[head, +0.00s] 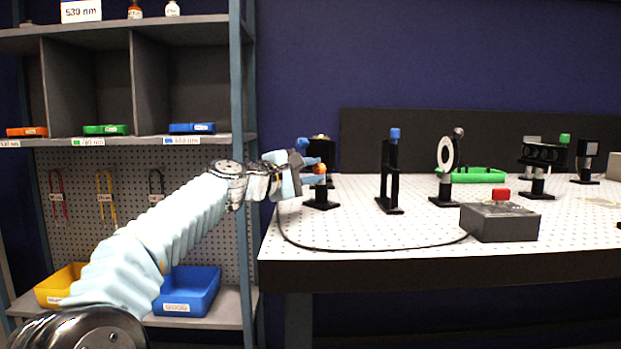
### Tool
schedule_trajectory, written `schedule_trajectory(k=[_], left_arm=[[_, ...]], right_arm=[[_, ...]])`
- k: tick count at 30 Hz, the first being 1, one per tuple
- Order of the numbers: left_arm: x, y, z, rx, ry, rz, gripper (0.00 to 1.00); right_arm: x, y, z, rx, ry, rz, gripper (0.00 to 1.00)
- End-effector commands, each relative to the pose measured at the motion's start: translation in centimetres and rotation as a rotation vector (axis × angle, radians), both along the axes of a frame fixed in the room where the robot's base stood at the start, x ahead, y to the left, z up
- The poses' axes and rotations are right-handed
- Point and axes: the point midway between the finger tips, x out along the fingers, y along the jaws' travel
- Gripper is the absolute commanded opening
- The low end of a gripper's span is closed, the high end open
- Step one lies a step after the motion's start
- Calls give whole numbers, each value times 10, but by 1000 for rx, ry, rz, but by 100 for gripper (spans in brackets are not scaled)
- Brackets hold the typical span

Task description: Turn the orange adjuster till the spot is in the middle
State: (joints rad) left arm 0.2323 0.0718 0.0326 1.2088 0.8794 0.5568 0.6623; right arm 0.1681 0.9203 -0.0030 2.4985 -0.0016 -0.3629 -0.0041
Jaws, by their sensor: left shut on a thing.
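The orange adjuster (320,168) sits on a small black mount (321,198) at the left end of the optical table (350,228). My left gripper (316,171) reaches in from the left and is shut on the orange adjuster, its fingers covering part of it. A white round target (446,153) on a black post stands further right on the table. I cannot make out a spot on it at this size. My right gripper is not in view.
A black post with a blue top (391,172) stands right of the mount. A grey box with a red button (499,221) sits near the front edge, with a black cable (370,249) running left. A green tray (478,175) lies behind. Shelves (140,140) stand at left.

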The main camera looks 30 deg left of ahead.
Motion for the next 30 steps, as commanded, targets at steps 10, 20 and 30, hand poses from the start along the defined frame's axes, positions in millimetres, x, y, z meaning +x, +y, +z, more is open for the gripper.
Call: schedule_trajectory(k=[10,20,30], left_arm=[[0,-1,-2,104,-21,-3,0],[0,-1,-2,115,-23,-4,0],[0,-1,-1,113,-25,-3,53]], right_arm=[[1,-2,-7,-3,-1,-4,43],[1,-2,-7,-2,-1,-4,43],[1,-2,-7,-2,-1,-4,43]])
